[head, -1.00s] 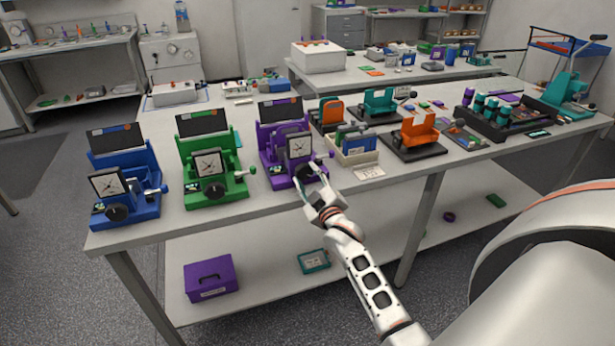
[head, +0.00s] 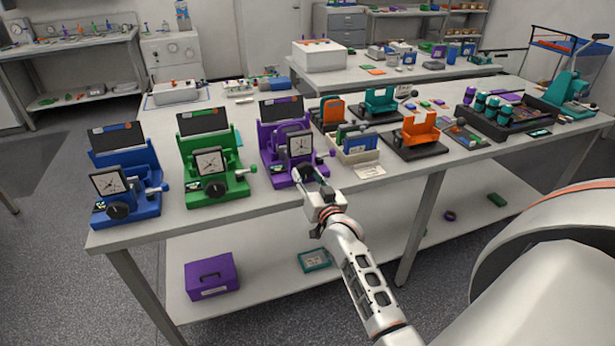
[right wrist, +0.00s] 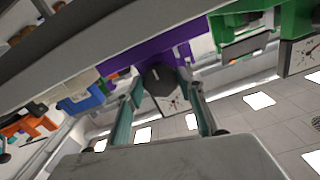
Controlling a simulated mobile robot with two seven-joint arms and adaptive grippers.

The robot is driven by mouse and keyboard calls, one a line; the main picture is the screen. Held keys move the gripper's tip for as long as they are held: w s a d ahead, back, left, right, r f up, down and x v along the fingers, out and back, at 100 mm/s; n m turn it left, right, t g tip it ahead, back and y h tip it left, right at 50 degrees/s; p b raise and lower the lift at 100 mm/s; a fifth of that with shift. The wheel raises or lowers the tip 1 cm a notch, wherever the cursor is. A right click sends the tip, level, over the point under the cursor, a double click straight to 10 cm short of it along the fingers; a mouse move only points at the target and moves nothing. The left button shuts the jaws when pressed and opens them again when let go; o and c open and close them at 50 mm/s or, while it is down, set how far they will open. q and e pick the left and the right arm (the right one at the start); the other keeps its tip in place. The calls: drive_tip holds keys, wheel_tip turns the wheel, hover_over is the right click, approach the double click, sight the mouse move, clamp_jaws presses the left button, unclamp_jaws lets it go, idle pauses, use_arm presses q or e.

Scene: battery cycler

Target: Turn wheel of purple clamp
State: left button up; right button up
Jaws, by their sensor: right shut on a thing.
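The purple clamp (head: 270,146) stands on the table at the right end of a row of three clamps, with a dial gauge (head: 300,147) on its front. My right gripper (head: 309,175) is at the clamp's lower front, coming from the table's front edge. In the right wrist view, the clamp's black wheel (right wrist: 158,78) sits between the two fingers of my right gripper (right wrist: 160,95), which is shut on it. The purple body (right wrist: 135,62) shows behind the wheel. In the head view the wheel is mostly hidden by the gripper. My left gripper is not in view.
A green clamp (head: 210,180) and a blue clamp (head: 124,186) stand to the left. A holder with blue and green plates (head: 353,150) and an orange clamp (head: 420,130) stand close on the right. The strip of table in front of the clamps is narrow.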

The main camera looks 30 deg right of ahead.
drive_tip(key=shift+f+m, duration=0.1)
drive_tip(key=shift+m, duration=1.5)
drive_tip(key=o, duration=1.1)
drive_tip(key=shift+s+a, duration=0.1)
drive_tip(key=v, duration=1.1)
drive_tip(key=shift+s, duration=0.35)
